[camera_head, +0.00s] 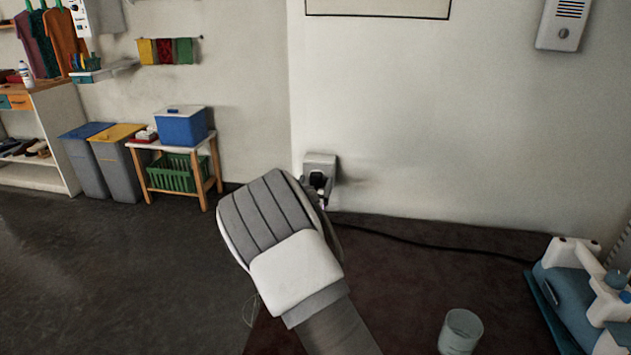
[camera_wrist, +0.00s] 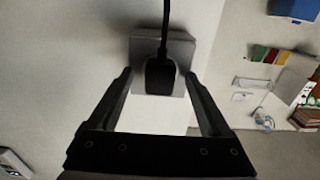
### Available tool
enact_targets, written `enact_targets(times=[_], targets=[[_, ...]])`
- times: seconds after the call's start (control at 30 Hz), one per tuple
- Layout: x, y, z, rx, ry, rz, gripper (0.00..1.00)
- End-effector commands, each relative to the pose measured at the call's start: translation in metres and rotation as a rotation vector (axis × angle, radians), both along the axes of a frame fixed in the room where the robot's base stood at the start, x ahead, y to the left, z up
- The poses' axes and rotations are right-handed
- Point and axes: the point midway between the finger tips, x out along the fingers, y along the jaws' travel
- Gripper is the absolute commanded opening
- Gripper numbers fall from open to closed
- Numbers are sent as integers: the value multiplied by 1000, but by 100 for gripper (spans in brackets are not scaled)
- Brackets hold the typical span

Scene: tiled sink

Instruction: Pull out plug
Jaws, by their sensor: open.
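A black plug (camera_head: 318,179) sits in a grey wall socket (camera_head: 321,160) low on the white wall in the head view. In the wrist view the plug (camera_wrist: 160,76) stands against the grey socket plate (camera_wrist: 178,52), with its black cord (camera_wrist: 165,25) running up out of the picture. My gripper (camera_wrist: 160,88) is open, with one finger on each side of the plug and visible gaps between. I cannot tell how deep the fingertips reach along the plug. In the head view my gripper's body hides part of the area below the socket, and its fingertips are mostly hidden.
The black cord (camera_head: 430,244) runs right along the dark brown surface (camera_head: 400,290) to a blue and white appliance (camera_head: 585,295). A small table with a blue box (camera_head: 182,127) stands left; the floor between is clear.

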Motion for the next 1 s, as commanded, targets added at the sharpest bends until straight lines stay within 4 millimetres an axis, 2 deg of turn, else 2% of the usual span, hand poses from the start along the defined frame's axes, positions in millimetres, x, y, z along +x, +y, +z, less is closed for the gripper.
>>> enact_targets(times=[0.37,0.8,1.0], targets=[[0,0,0,0,0,0,81],[0,0,0,0,0,0,2],[0,0,0,0,0,0,0]])
